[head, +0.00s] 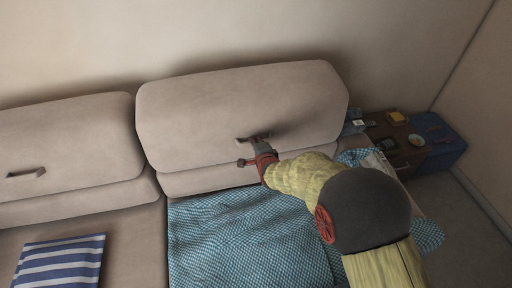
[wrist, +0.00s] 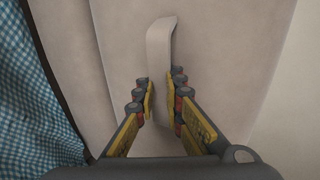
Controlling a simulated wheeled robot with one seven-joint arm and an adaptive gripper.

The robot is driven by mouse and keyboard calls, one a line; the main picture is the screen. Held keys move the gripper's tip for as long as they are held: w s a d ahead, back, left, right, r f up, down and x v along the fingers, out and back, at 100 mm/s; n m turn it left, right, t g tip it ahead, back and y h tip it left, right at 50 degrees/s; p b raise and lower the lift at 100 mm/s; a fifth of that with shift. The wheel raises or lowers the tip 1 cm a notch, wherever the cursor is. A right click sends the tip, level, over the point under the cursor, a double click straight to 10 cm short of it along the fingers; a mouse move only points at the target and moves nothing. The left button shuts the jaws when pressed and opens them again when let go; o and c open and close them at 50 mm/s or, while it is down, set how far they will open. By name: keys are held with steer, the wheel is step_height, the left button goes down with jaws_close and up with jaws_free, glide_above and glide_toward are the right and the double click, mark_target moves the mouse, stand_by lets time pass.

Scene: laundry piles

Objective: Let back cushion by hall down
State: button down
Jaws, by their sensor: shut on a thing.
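The beige back cushion (head: 230,110) on the right half of the sofa stands upright against the wall. It fills most of the wrist view (wrist: 230,60). It has a strap-like handle (wrist: 159,50) on its front, which also shows in the head view (head: 249,140). My gripper (head: 257,150) is at this handle, and in the wrist view my gripper (wrist: 161,105) has its fingers on either side of the handle's lower end, shut on it. A second back cushion (head: 65,145) with its own handle (head: 26,173) stands upright to the left.
A blue checked cloth (head: 240,235) covers the seat in front of the cushion. A striped blue and white cloth (head: 60,262) lies on the left seat. A low table (head: 405,140) with small items stands at the right, by a blue box (head: 440,150).

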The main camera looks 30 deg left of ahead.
steer(key=shift+w+a+b, duration=0.35)
steer(key=shift+w+a, duration=0.25)
steer(key=shift+w, duration=0.15)
steer(key=c, duration=1.8)
jaws_free()
steer(key=shift+r, duration=0.2)
steer(key=shift+c, duration=0.2)
steer(key=s+d+r, duration=0.1)
steer(key=s+d, duration=0.4)
steer(key=s, duration=0.2)
steer(key=shift+d+p, duration=0.35)
steer(key=shift+d, duration=0.05)
